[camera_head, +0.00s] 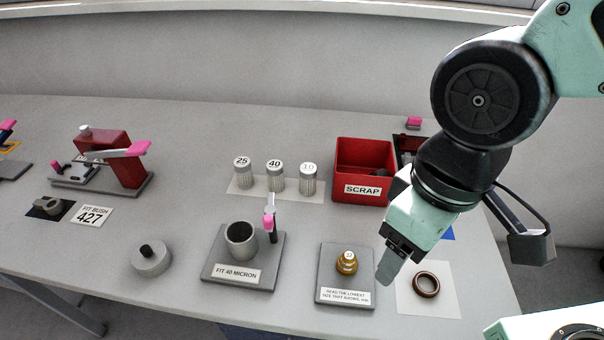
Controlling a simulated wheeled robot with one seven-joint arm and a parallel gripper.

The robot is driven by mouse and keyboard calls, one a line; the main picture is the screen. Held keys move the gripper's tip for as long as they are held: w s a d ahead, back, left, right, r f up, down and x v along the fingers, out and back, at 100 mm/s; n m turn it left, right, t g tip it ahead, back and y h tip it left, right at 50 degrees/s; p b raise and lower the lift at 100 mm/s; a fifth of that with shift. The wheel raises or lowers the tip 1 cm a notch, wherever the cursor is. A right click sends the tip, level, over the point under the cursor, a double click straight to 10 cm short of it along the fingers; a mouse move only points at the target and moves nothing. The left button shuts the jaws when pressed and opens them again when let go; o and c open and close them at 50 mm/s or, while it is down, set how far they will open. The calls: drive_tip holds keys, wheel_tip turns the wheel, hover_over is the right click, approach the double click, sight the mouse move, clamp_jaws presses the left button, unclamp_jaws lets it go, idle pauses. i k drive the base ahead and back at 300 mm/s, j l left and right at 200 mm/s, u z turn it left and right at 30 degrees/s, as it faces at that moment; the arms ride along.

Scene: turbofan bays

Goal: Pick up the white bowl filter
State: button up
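Three ribbed, pale filter cylinders stand in a row on a pale strip at the back middle. Their white tops read 25 (242,170), 40 (275,175) and, more faintly, 10 (308,178). I cannot tell which one the name white bowl filter singles out. An open grey bowl (241,240) stands on a grey plate (213,270) labelled "FIT 40 MICRON", in front of the filters. My gripper (387,270) points down at the right, apart from the filters and near the small plate with the brass piece. Its fingers overlap edge-on, so their opening is hidden. No held object shows.
A red SCRAP bin (364,165) stands right of the filters. A pink-tipped lever (270,218) rises beside the bowl. A brass piece (347,262), brown ring (426,284), grey knobbed lid (151,258) and red press (122,160) stand around. Bare table lies left of the filters.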

sight(274, 167)
drive_tip(key=j, duration=0.65)
drive_tip(key=i+j, duration=0.1)
drive_tip(key=j, duration=0.5)
drive_tip(key=i+j, duration=0.1)
drive_tip(key=j, duration=0.55)
